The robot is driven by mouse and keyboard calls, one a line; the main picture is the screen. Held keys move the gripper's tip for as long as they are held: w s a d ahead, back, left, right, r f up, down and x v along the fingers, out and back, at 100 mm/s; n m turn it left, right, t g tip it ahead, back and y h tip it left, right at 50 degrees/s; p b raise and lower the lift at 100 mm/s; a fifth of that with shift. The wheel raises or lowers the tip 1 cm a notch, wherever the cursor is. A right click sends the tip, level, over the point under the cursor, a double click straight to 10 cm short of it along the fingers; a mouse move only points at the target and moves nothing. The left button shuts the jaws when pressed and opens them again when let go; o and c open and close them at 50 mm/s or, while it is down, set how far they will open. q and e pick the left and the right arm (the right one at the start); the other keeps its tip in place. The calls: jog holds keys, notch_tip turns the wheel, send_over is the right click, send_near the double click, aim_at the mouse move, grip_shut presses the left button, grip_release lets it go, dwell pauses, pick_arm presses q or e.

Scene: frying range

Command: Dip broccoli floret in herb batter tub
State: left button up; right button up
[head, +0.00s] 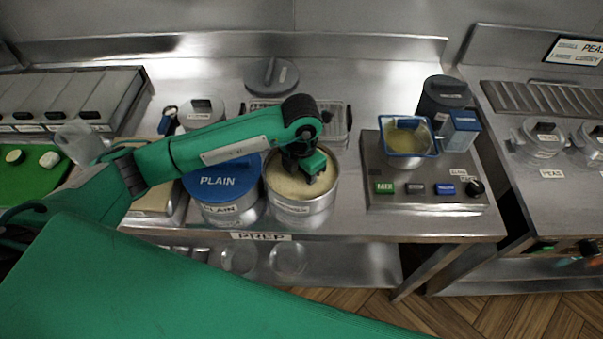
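An open metal tub (299,217) of pale, speckled batter stands at the front of the prep counter; its small label is too blurred to read. My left gripper (317,173) points down inside the tub's mouth, at or just over the batter. Its fingertips are partly hidden, and I cannot tell whether they are open or shut. No broccoli floret can be made out; anything between the fingers is hidden. My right gripper is not in view.
A blue-lidded tub marked PLAIN (222,203) stands close on the left, under my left arm. A control unit (385,165) with a blue-rimmed basket (408,140) is to the right. A wire rack (343,129) lies behind. Bare counter separates tub and unit.

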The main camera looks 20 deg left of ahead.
aim_at(302, 177)
pick_arm(q)
jog(key=shift+r, duration=0.1)
jog(key=shift+r+p, duration=0.8)
jog(key=shift+r, duration=0.55)
notch_tip(302, 177, up, 8)
jog(key=p, duration=0.3)
jog(key=shift+f, duration=0.25)
jog(key=shift+r+p, duration=0.1)
jog(key=shift+p, duration=0.2)
